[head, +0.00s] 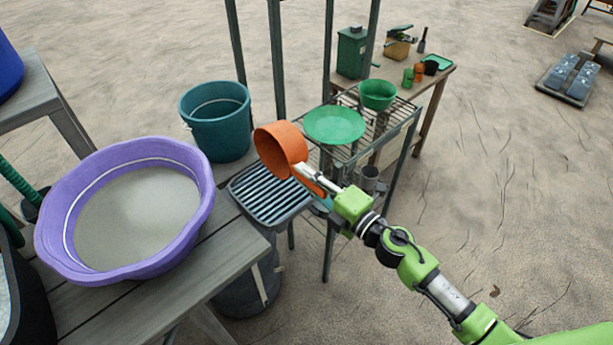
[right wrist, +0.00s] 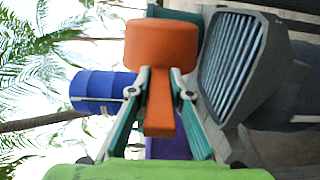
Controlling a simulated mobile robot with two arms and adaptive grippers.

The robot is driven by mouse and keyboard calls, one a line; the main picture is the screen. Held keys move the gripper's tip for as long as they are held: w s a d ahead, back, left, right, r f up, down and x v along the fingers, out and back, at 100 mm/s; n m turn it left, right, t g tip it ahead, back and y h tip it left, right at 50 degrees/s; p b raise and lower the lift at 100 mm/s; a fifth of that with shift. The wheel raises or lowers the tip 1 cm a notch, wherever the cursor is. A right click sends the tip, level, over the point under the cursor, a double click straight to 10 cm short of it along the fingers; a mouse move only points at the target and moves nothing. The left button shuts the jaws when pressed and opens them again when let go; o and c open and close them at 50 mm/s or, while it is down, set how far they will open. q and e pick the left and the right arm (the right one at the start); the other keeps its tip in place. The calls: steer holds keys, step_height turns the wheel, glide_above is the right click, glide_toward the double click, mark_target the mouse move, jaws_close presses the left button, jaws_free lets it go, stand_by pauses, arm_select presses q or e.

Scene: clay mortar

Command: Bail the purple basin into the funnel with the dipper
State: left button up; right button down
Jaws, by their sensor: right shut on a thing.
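The purple basin (head: 195,205) stands on the wooden bench at left in the head view, with a grey liquid surface inside. The orange dipper (head: 284,143) is held by its handle in my right gripper (head: 322,184), which is shut on it. The dipper's cup is in the air right of the basin and above the dark grated funnel (head: 296,208). I cannot tell whether the cup holds anything. In the right wrist view the dipper (right wrist: 162,45) has its handle between the fingers (right wrist: 160,95), and the funnel (right wrist: 273,62) is at right. My left gripper is not in view.
A metal rack with a green dish (head: 334,126) and green bowl (head: 377,96) is close beyond the dipper. A wooden table with small items (head: 440,84) is farther back. Open sandy ground lies at right.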

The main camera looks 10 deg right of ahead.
stand_by(0.3)
steer(key=m+p, duration=0.1)
steer(key=m, duration=0.1)
steer(key=w+d+m+p, duration=0.1)
steer(key=p, duration=0.1)
steer(key=shift+d+r+m, duration=0.2)
steer(key=shift+m, duration=0.2)
steer(key=m, duration=0.1)
steer(key=d+m+p, duration=0.1)
steer(key=w+m, duration=0.1)
steer(key=shift+w+d+r+m+p, duration=0.1)
steer(key=shift+d+r+m+p, duration=0.2)
steer(key=shift+d+p, duration=0.1)
steer(key=m, duration=0.2)
steer(key=m+p, duration=0.1)
steer(key=shift+r+m+p, duration=0.3)
steer(key=shift+r+m, duration=0.05)
steer(key=shift+m, duration=0.05)
steer(key=shift+a+m, duration=0.1)
steer(key=shift+m, duration=0.9)
